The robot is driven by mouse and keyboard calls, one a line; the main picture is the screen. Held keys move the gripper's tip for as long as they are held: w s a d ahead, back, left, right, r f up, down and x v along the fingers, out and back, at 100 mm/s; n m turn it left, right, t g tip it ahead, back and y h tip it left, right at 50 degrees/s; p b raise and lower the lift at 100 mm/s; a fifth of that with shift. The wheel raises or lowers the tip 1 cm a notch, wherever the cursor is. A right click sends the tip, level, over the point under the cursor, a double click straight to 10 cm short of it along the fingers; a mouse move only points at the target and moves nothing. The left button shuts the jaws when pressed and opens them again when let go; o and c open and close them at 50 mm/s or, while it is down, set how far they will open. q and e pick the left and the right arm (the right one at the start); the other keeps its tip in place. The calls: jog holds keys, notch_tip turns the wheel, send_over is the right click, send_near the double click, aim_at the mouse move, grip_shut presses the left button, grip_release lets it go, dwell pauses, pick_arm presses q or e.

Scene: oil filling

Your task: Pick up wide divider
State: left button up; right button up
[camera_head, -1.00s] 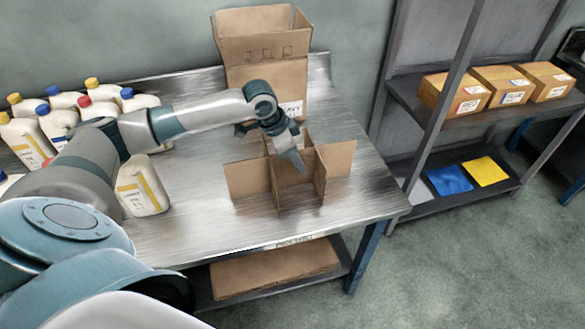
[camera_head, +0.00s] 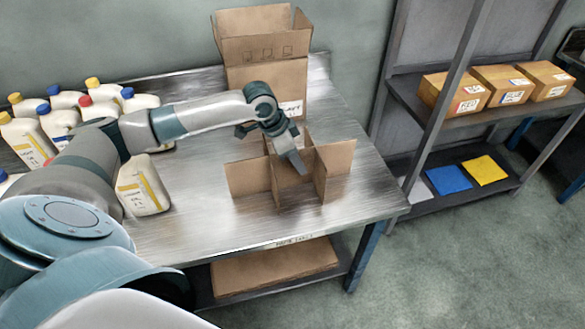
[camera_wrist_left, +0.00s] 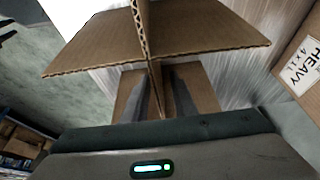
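The wide divider (camera_head: 248,179) is a brown cardboard piece of crossing panels, standing upright on the metal table. My left gripper (camera_head: 297,162) reaches down over its middle from above in the head view. In the left wrist view the divider (camera_wrist_left: 190,38) shows crossed panels. The two dark fingers of my left gripper (camera_wrist_left: 159,90) are there on either side of a thin panel, with a visible gap between them. They look open; contact with the panel cannot be told. My right gripper is not in view.
An open cardboard box (camera_head: 265,60) stands behind the divider. Several bottles (camera_head: 140,185) with colored caps crowd the table's left side. A shelf (camera_head: 470,115) with small boxes stands at right. The table's right front corner (camera_head: 365,205) is clear.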

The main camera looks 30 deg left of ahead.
pick_arm(q)
jog(key=shift+f, duration=0.1)
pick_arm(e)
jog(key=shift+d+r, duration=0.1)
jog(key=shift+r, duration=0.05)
pick_arm(q)
grip_shut()
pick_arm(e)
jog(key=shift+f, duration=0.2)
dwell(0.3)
pick_arm(q)
jog(key=s+d+r+b, duration=0.3)
jog(key=d+r+b, duration=0.1)
jog(key=d+r, duration=0.7)
jog(key=shift+s+r, duration=0.15)
jog(key=shift+r, duration=0.15)
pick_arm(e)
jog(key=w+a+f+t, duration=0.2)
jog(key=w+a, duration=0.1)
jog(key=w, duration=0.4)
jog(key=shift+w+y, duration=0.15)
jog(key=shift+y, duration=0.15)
